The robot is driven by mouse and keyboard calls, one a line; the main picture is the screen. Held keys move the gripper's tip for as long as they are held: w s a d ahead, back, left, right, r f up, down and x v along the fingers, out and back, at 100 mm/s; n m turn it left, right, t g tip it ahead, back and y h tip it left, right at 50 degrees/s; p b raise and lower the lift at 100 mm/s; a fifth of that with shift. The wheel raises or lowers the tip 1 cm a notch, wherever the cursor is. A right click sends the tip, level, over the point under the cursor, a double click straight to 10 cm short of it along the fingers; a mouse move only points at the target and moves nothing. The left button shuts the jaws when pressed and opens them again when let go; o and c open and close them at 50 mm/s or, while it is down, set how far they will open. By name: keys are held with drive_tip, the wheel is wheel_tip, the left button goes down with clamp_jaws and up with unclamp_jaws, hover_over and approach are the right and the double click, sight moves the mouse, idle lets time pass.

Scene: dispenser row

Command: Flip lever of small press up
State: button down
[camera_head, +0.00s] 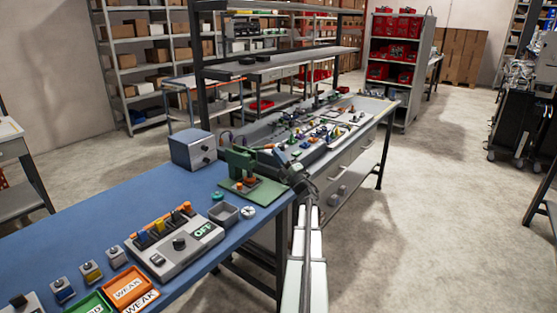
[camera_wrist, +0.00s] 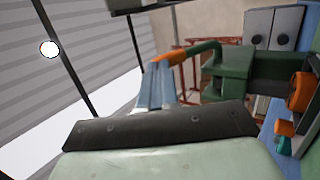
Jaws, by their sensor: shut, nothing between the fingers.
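The small press (camera_head: 241,163) is green and stands on a green base plate (camera_head: 252,191) near the far right end of the blue bench. Its green lever (camera_head: 263,148) sticks out to the right toward my gripper (camera_head: 282,157), roughly level. In the wrist view the press (camera_wrist: 230,70) is on the right, and its lever (camera_wrist: 204,47) ends in an orange grip (camera_wrist: 173,57). My gripper (camera_wrist: 157,66) is shut and empty, its fingertips close beside the orange grip. I cannot tell whether they touch it.
A grey-blue box (camera_head: 192,150) stands behind the press. A small grey bin (camera_head: 224,214) and a white round part (camera_head: 248,212) lie in front of it. A grey control panel (camera_head: 175,243) is nearer. A cluttered second bench (camera_head: 375,105) extends beyond.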

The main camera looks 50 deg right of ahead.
drive_tip(key=r, duration=0.3)
drive_tip(key=shift+w, duration=0.35)
drive_tip(key=s+a+f, duration=0.1)
drive_tip(key=s+f, duration=0.1)
drive_tip(key=s, duration=0.4)
drive_tip(key=s+a+f, duration=0.1)
drive_tip(key=s+f, duration=0.1)
drive_tip(key=s, duration=0.5)
drive_tip(key=shift+f, duration=0.35)
drive_tip(key=shift+a, duration=0.1)
